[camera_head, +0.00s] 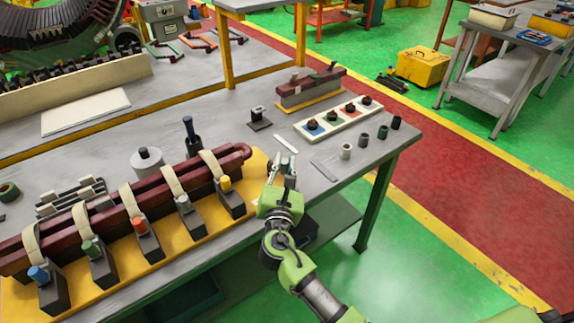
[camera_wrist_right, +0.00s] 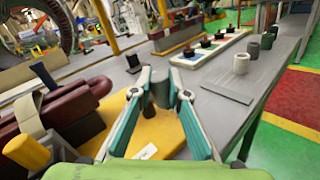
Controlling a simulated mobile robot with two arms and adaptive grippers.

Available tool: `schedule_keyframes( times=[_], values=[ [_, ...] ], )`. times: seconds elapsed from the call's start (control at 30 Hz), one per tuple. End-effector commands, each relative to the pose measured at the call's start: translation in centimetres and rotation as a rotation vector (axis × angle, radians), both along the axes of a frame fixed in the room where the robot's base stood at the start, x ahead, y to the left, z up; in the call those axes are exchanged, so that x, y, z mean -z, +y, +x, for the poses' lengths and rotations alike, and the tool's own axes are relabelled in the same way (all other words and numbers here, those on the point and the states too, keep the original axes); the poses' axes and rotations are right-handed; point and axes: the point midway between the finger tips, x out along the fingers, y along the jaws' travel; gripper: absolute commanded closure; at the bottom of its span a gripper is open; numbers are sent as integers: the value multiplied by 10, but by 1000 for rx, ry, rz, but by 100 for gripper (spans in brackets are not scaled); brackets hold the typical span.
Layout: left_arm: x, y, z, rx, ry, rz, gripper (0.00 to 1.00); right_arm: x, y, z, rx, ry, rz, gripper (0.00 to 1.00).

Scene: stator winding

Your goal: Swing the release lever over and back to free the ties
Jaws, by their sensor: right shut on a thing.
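A dark red coil bar (camera_head: 110,212) lies along the yellow board (camera_head: 190,246) at the table's near edge. Several cream ties (camera_head: 173,181) loop over it, beside dark blocks with coloured knobs, the yellow knob (camera_head: 225,184) nearest my gripper. My right gripper (camera_head: 279,172) is at the board's right end. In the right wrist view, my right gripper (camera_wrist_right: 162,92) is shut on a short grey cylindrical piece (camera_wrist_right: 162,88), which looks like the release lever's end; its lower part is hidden. My left gripper is not in view.
Cups (camera_head: 346,151) stand in a row at the table's right, near a tray with coloured squares (camera_head: 315,130). A second red bar (camera_head: 309,88) sits on a stand behind. A grey cylinder (camera_head: 147,160) and a dark-handled tool (camera_head: 190,137) stand behind the coil bar.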

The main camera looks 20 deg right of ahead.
Motion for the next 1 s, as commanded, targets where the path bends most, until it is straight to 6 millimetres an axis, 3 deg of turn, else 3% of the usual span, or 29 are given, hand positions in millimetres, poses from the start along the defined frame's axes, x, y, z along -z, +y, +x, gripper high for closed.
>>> schedule_keyframes(
  times=[0.3,0.8,0.83,0.87,1.0],
  values=[
    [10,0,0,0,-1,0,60,2,6,-2,101,1,0,100],
    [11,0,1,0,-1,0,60,1,6,-2,117,1,-1,100],
    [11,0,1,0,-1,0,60,1,6,-2,117,1,-1,77],
    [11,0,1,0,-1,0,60,1,6,-2,117,1,-1,69],
    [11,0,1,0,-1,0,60,1,6,-2,117,1,-1,68]
  ],
)
